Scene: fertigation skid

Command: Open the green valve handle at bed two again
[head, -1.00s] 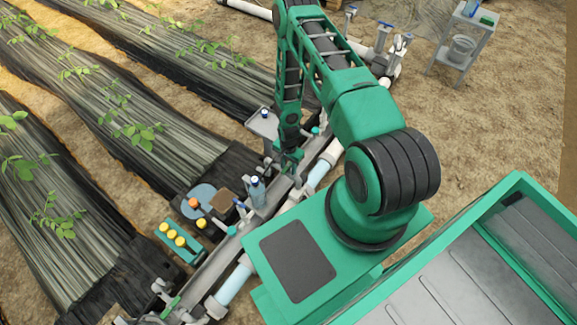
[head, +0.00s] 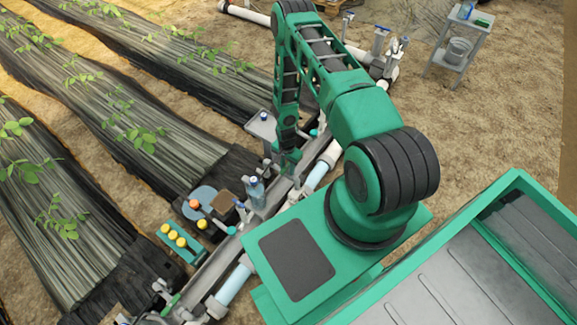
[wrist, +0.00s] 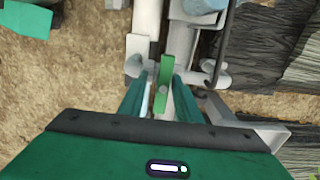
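In the wrist view a green valve handle (wrist: 164,86) lies lengthwise between the two fingers of my gripper (wrist: 165,84), in line with the pipe. The fingers stand on either side of it with a gap showing, so my gripper is open around the handle, not closed on it. In the head view my gripper (head: 287,165) is down at the pipe row, and the handle between its fingers is hidden there by my arm.
A bottle (head: 255,190) stands on the skid just beside my gripper. A grey post-mounted tray (head: 262,125) is close behind. A board with yellow knobs (head: 178,242) lies to the left. A grey shelf stand (head: 459,45) is far off on bare soil.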

